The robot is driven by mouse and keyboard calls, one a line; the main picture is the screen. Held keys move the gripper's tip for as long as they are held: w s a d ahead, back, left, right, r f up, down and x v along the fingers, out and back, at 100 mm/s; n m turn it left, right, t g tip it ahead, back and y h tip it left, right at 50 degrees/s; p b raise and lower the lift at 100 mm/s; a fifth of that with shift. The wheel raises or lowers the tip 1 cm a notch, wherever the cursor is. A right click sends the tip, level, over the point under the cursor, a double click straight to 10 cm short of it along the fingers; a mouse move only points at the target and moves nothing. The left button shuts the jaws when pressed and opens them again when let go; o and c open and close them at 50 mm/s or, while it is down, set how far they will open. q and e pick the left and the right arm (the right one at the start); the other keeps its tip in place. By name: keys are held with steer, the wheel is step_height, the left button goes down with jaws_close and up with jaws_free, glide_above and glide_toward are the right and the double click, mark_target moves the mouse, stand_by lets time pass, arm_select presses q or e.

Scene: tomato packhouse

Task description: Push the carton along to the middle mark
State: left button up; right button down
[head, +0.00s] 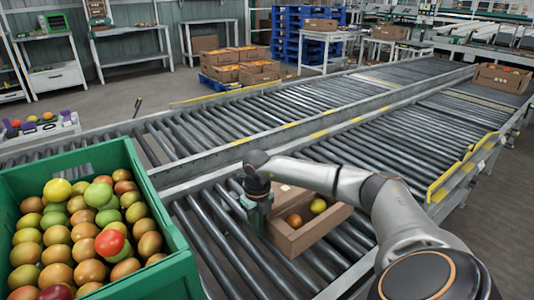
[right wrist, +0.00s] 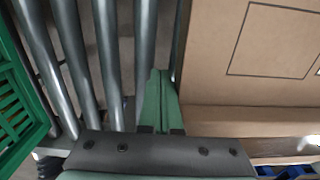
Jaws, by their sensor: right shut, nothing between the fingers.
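An open brown cardboard carton (head: 312,234) with two tomatoes showing inside sits on the near roller conveyor. My right gripper (head: 257,216) is at its left side, pointing down, with green fingers shut and empty. In the right wrist view the shut fingers (right wrist: 160,100) are right beside the carton's wall (right wrist: 245,120); I cannot tell whether they touch it. Part of the carton is hidden behind my right arm in the head view. Yellow marks (head: 320,133) show on the rail between the conveyors; I cannot tell which is the middle one. My left gripper is not in view.
A green crate (head: 165,215) full of tomatoes stands at the left, close to the gripper. Another carton (head: 501,78) sits at the conveyor's far right end. A yellow-edged guard (head: 462,170) lines the right side. Rollers between the cartons look clear.

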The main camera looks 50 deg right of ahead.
steer(key=shift+s+d, duration=0.25)
steer(key=shift+d, duration=0.85)
steer(key=shift+s+d+b, duration=0.3)
steer(key=shift+s+d, duration=0.15)
steer(key=shift+d, duration=1.5)
steer(key=shift+s+d+b, duration=0.35)
steer(key=shift+s+d, duration=0.15)
steer(key=shift+d, duration=1.45)
steer(key=shift+s+d+b, duration=0.3)
steer(key=shift+s+d, duration=0.15)
steer(key=shift+d, duration=1.5)
